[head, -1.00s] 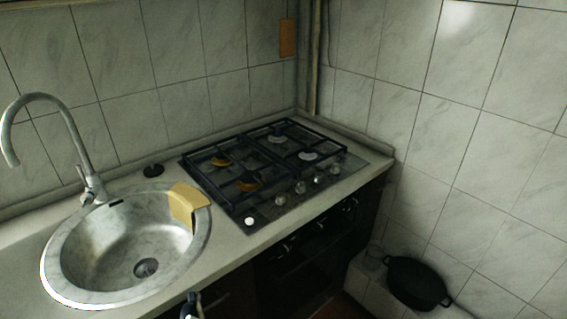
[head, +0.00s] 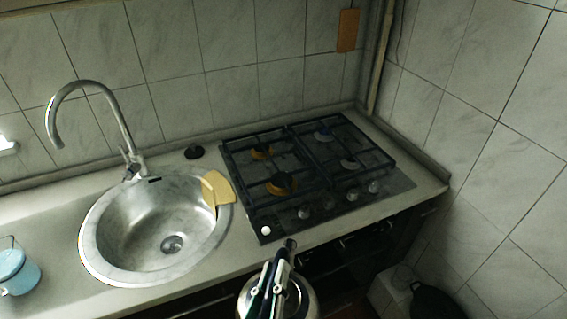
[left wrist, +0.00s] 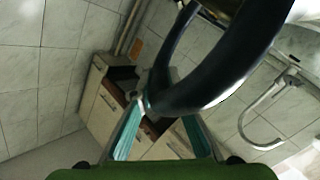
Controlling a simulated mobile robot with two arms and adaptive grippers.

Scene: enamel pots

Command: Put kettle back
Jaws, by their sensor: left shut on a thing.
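The kettle (head: 302,297) is a shiny metal one with a dark handle, at the bottom middle of the head view, in front of the counter's edge. My left gripper (head: 277,281) is shut on its handle. In the left wrist view the dark curved handle (left wrist: 212,88) crosses between the fingers (left wrist: 152,108). The lower part of the kettle is cut off by the frame. The gas stove (head: 310,172) with black grates stands beyond it, with no pot on its burners. My right gripper is not in view.
A round steel sink (head: 130,240) with a tall faucet (head: 92,95) lies left of the stove. A yellow cloth-like piece (head: 217,188) hangs on its rim. A light blue pot (head: 17,270) stands at far left. A black pot (head: 432,301) is low at right.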

